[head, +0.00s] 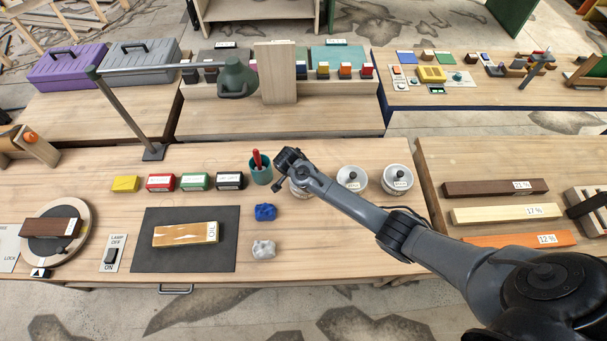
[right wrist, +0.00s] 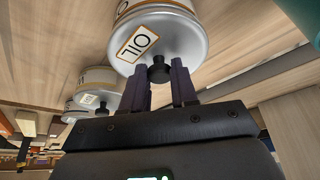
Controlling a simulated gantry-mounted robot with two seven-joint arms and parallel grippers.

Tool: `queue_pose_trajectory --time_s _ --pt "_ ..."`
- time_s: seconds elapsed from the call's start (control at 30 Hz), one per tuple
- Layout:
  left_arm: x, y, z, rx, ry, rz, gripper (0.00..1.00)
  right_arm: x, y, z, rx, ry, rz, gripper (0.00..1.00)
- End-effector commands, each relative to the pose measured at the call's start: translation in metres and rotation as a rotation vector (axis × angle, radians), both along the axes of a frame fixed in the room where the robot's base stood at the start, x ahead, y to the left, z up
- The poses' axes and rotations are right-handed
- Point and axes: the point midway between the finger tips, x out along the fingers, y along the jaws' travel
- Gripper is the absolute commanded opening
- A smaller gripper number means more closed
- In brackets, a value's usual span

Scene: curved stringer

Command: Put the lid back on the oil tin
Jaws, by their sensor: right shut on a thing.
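The oil tin (right wrist: 187,18) is a pale round tin with a silver lid (right wrist: 182,57) and a tilted label reading OIL. The lid's small black knob (right wrist: 159,72) sits between the two dark fingers of my right gripper (right wrist: 160,88), which is shut on it. The lid lies against the tin's end in the right wrist view; whether it is fully seated I cannot tell. In the head view my right gripper (head: 284,167) is over the tin (head: 297,189), which the arm mostly hides. My left gripper is not in view.
Two similar lidded tins (head: 352,179) (head: 397,179) stand to the right. A green cup (head: 261,174) with a red tool is close on the left. Blue (head: 265,212) and white (head: 263,248) crumpled cloths lie in front. A dark mat (head: 184,262) holds an oiled wood piece (head: 185,234).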

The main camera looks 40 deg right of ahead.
Motion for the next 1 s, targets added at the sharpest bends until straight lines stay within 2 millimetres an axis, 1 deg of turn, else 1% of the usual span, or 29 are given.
queue_pose_trajectory --time_s 0.17,0.2,0.37,0.57,0.73,1.0 --pt "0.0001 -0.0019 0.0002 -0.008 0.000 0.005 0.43 0.0002 0.0002 0.0001 0.000 -0.001 0.000 0.00" --pt "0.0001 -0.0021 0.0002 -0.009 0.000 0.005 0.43 0.0002 0.0002 0.0001 0.000 -0.001 0.000 0.33" --pt "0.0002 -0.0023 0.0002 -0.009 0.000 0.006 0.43 0.0002 0.0001 0.0002 0.000 -0.001 0.000 0.57" --pt "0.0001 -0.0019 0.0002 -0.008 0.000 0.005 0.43 0.0002 0.0002 0.0001 0.000 -0.001 0.000 0.58" --pt "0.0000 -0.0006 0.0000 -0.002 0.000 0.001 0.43 0.0001 0.0002 0.0001 0.000 0.000 0.000 0.82" --pt "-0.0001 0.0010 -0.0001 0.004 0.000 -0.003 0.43 0.0001 0.0001 0.0002 0.000 0.000 0.000 0.83"
